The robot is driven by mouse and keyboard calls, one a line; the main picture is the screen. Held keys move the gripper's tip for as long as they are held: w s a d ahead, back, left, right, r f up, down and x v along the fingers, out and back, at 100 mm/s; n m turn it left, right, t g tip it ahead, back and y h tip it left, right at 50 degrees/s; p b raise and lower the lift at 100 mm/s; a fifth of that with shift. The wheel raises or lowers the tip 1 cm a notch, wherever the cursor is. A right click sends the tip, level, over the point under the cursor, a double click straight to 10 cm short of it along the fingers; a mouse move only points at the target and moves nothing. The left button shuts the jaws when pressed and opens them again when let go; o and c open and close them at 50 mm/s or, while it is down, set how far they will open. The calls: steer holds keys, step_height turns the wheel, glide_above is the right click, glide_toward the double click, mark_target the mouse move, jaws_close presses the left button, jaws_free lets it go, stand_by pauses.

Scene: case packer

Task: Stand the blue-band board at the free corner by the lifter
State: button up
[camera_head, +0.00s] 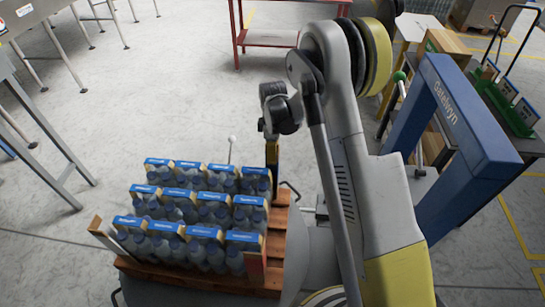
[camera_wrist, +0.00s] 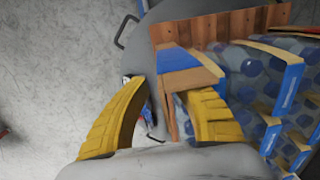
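The blue-band board (camera_wrist: 178,60) shows in the wrist view as a tan wooden angle piece with a blue band across it, at a corner of the bottle load. My gripper (camera_wrist: 165,92) has its yellow fingers apart, on either side of the board's lower part. A gap shows between the left finger and the wood; contact at the right finger is unclear. In the head view my gripper (camera_head: 271,155) points down at the far right corner of the load, and hides most of the board. The wooden pallet (camera_head: 190,277) carries rows of blue-labelled bottle packs (camera_head: 205,210).
Other wooden corner boards (camera_head: 97,226) stand at the near corners. A blue gantry (camera_head: 460,115) and a table with green racks are at the right. A red-framed table (camera_head: 270,38) stands behind; steel conveyor legs are at left. Floor between is clear.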

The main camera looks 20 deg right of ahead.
steer(key=s+r+m+t+p, duration=0.1)
steer(key=s+r+m, duration=0.1)
steer(key=r, duration=0.9)
steer(key=s+r+m+t+p, duration=0.1)
steer(key=s+r, duration=0.2)
steer(key=r, duration=0.7)
steer(key=s+r+m+t, duration=0.2)
steer(key=s+r+m, duration=0.2)
steer(key=s, duration=0.7)
steer(key=s+r+m+t, duration=0.3)
steer(key=s+r+m, duration=0.2)
steer(key=s, duration=0.6)
steer(key=shift+m+t, duration=0.3)
steer(key=shift+m, duration=0.4)
steer(key=shift+f, duration=0.1)
